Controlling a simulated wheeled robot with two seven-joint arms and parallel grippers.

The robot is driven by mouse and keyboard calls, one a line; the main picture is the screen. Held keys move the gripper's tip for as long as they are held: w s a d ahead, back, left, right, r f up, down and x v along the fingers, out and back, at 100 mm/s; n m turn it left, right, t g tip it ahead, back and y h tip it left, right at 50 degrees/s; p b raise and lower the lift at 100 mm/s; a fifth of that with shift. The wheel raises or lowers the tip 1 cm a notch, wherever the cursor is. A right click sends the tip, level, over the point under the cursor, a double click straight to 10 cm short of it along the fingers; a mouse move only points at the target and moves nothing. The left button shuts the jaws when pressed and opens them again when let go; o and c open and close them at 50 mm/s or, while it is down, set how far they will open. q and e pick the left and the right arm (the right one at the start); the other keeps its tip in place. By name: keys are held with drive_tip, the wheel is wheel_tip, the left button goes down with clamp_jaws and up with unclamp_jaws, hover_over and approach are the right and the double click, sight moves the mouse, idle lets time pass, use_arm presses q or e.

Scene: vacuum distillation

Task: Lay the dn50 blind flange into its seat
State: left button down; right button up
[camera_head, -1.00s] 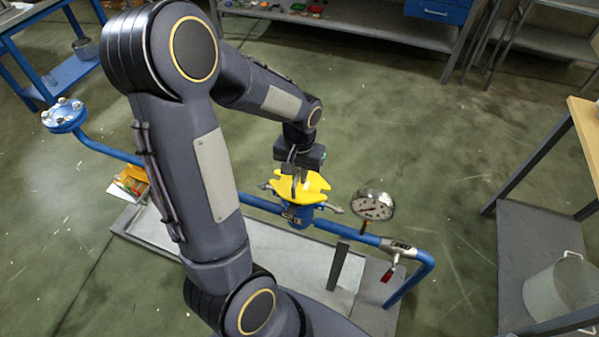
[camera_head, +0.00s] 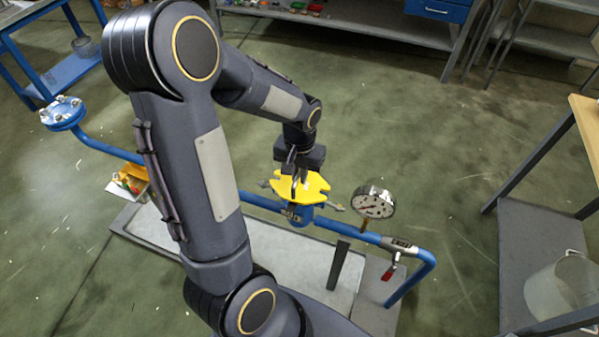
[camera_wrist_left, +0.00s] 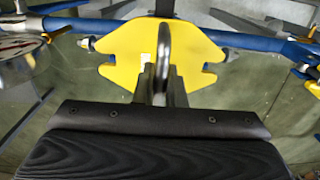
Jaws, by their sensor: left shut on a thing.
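The blind flange (camera_head: 302,185) is a yellow notched plate in the head view, over the blue seat fitting (camera_head: 298,217) in the middle of the pipe run. In the left wrist view the yellow plate (camera_wrist_left: 120,62) carries an upright metal handle loop (camera_wrist_left: 163,50). My left gripper (camera_head: 295,180) points down from above and is shut on that handle. Swing bolts (camera_head: 335,207) stick out beside the fitting. Whether the plate touches the seat face cannot be told, since the plate hides it. My right gripper is not in view.
A round pressure gauge (camera_head: 373,203) stands right of the seat, and a red-handled valve (camera_head: 390,270) lies beyond it. A bolted blue flange (camera_head: 62,112) ends the pipe at left. A shelf with a clear bucket (camera_head: 562,292) stands at the right.

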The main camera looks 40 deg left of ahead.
use_arm(q)
drive_tip(key=shift+f, duration=0.2)
drive_tip(key=c, duration=1.4)
unclamp_jaws()
wheel_tip(320, 180, up, 7)
drive_tip(key=shift+r+p, duration=0.1)
drive_tip(key=shift+p, duration=0.2)
drive_tip(key=shift+r, duration=0.35)
drive_tip(key=shift+s+d+r, duration=0.1)
drive_tip(key=shift+r, duration=0.05)
drive_tip(key=s+d+r+m+t+h+p, duration=0.1)
drive_tip(key=s+d+r+t+h, duration=0.1)
drive_tip(key=s+d+r, duration=0.2)
drive_tip(key=s+d+r+m+t+h+p, duration=0.1)
drive_tip(key=s+d+r+t, duration=0.2)
drive_tip(key=s+d, duration=0.3)
drive_tip(key=s+r, duration=0.1)
drive_tip(key=s, duration=0.2)
drive_tip(key=shift+s+d+r+t+h, duration=0.3)
drive_tip(key=shift+s+d+h, duration=0.05)
drive_tip(key=shift+d+h, duration=0.05)
